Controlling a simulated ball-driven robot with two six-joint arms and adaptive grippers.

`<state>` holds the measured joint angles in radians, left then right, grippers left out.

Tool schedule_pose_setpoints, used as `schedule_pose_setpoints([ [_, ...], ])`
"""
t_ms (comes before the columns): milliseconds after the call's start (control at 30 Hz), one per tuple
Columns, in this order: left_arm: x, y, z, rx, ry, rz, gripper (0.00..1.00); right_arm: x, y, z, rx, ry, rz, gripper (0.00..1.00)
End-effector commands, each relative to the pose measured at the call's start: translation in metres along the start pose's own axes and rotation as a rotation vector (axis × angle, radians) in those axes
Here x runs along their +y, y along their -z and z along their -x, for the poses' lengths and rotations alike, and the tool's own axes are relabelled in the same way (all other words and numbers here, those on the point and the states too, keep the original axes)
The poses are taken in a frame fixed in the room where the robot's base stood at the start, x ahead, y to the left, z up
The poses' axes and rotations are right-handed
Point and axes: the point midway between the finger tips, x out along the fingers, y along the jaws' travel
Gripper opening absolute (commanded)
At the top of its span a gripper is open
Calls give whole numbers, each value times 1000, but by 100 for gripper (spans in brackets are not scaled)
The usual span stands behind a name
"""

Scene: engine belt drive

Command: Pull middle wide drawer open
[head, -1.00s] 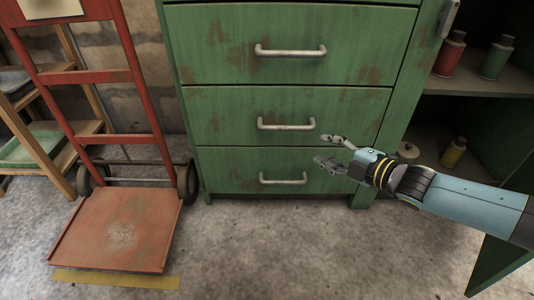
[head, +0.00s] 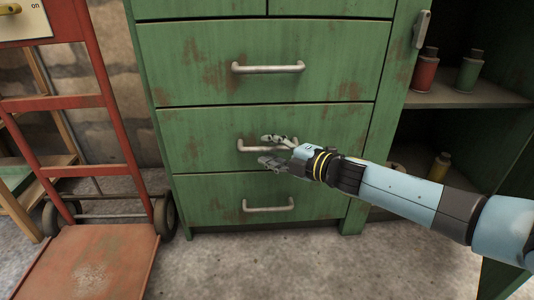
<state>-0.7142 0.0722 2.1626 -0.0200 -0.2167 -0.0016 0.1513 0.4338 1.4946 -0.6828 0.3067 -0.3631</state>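The middle wide drawer (head: 200,140) is a worn green front in the cabinet, and it looks closed. Its pale bar handle (head: 245,145) is partly hidden behind my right gripper. My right gripper (head: 270,150) comes in from the right with its fingers apart, one at about handle height and one a little below it in the picture. It overlaps the right part of the handle; I cannot tell whether it touches it. My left gripper is out of view.
Closed wide drawers lie above (head: 200,60) and below (head: 210,205). An open cabinet shelf (head: 470,98) with red and green bottles is on the right. A red hand truck (head: 95,255) stands at the left. The concrete floor (head: 340,265) in front is clear.

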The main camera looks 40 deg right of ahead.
Motion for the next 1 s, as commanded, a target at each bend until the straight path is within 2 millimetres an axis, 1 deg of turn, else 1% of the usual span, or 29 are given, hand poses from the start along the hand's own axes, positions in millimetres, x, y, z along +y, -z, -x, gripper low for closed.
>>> schedule_pose_setpoints([
  [33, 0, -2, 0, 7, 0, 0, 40, 0, 0, -5, 0, -1, 0, 38],
  [167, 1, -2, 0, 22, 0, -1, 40, 0, 0, -12, 0, 0, -1, 38],
  [433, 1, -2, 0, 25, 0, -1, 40, 1, 0, -13, 0, 0, 0, 38],
  [700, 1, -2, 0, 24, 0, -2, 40, 0, 0, -12, 0, 0, 0, 3],
  [733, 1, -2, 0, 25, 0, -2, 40, 1, 0, -12, 0, 0, 0, 0],
  [1000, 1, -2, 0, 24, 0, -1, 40, 1, 0, -13, 1, -1, -1, 0],
])
